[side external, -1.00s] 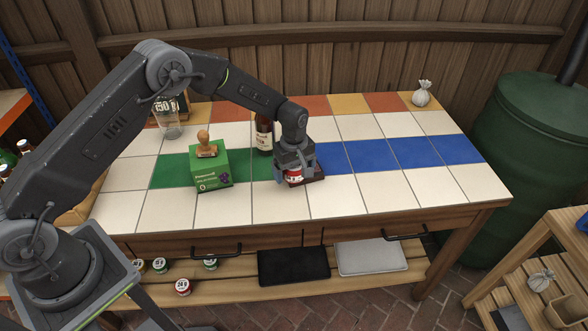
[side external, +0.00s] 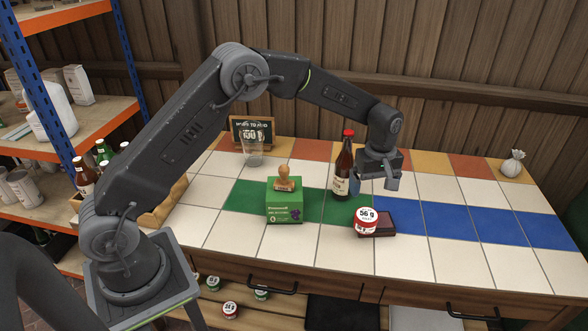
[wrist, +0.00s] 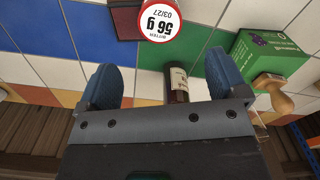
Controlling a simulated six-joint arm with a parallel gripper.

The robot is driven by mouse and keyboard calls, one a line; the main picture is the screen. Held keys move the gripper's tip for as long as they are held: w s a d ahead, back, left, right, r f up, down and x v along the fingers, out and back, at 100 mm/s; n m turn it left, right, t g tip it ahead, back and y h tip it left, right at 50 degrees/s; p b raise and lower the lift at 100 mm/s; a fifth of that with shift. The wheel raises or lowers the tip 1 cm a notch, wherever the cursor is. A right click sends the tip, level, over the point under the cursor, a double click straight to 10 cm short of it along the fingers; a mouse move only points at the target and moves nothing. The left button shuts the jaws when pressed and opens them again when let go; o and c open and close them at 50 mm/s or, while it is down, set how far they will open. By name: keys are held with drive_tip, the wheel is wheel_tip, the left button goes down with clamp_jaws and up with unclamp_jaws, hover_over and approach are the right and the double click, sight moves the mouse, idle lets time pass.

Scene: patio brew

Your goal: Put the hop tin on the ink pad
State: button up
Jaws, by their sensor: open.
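The hop tin (side external: 367,221), red with a white lid reading 56 g, sits at the dark red-brown ink pad (side external: 388,218) and covers its left part in the side view. I cannot tell whether it rests fully on the pad or partly over its edge. In the wrist view, the tin (wrist: 160,16) is at the top edge, overlapping one side of the pad (wrist: 124,22). My gripper (side external: 374,183) is open and empty, above and behind the tin, clear of it. Its two blue-grey fingers show apart in the wrist view (wrist: 163,80).
A brown bottle (side external: 343,170) with a red cap stands close to the left of my gripper. A green box (side external: 285,206) with a wooden stamp (side external: 285,180) on it stands farther left, with a glass (side external: 252,152) behind. The tiles right of the pad are clear.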

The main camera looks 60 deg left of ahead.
drive_tip(key=s+a+r+m+t, duration=0.25)
drive_tip(key=s+r+m, duration=0.35)
drive_tip(key=s+r, duration=1.05)
drive_tip(key=s+a+r+m+t, duration=0.1)
drive_tip(key=s+m+t, duration=0.2)
drive_tip(key=s, duration=1.4)
drive_tip(key=m, duration=0.4)
drive_tip(key=shift+r, duration=0.35)
